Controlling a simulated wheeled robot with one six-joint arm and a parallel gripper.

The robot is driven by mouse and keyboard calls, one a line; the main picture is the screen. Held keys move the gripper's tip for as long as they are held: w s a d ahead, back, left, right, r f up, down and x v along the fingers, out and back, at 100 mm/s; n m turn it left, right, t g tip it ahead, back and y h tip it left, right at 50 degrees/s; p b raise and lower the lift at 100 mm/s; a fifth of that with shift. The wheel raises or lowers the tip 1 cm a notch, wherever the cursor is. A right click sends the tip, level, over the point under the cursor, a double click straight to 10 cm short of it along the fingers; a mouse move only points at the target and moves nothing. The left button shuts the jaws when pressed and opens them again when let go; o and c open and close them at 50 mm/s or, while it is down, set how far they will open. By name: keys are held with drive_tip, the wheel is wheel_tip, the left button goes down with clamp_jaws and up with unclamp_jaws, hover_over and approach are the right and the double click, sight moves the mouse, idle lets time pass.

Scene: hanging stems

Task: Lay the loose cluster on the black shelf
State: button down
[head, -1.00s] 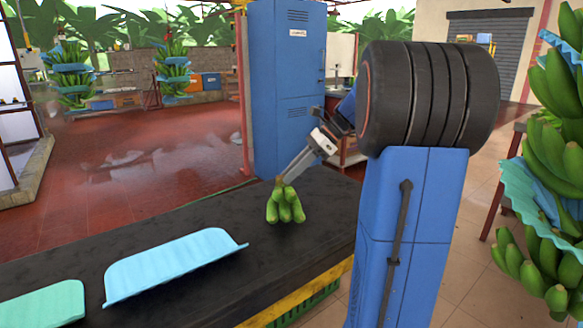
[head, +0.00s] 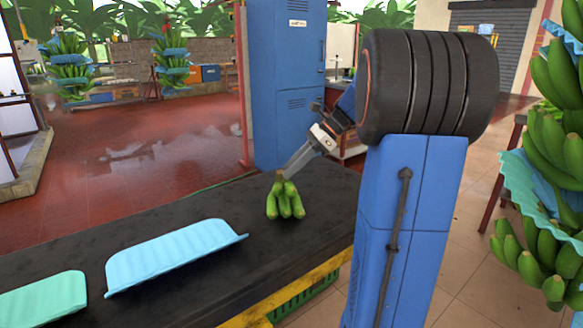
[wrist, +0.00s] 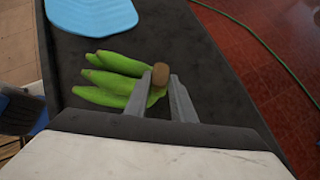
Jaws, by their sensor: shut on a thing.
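The loose cluster (head: 286,200) is a small bunch of green bananas, stem end up, over the black shelf (head: 190,211). My gripper (head: 282,176) comes down from the upper right and is shut on the cluster's brown crown. In the wrist view the crown sits between the two fingertips (wrist: 161,80), and the green fingers of the cluster (wrist: 115,75) spread to the left. The cluster's lower tips appear at or very near the shelf surface; I cannot tell for sure whether they touch. The black shelf (wrist: 205,60) also fills the middle of the wrist view.
A light blue pad (head: 170,255) and a green pad (head: 45,302) lie on the shelf to the left. A hanging banana stem (head: 545,150) with blue sheets is at the right. A blue cabinet (head: 288,90) stands behind. The shelf around the cluster is clear.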

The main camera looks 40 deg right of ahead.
drive_tip(key=shift+f, duration=0.1)
drive_tip(key=c, duration=1.4)
unclamp_jaws()
drive_tip(key=shift+c, duration=0.2)
drive_tip(key=v, duration=1.7)
drive_tip(key=shift+s+d, duration=0.1)
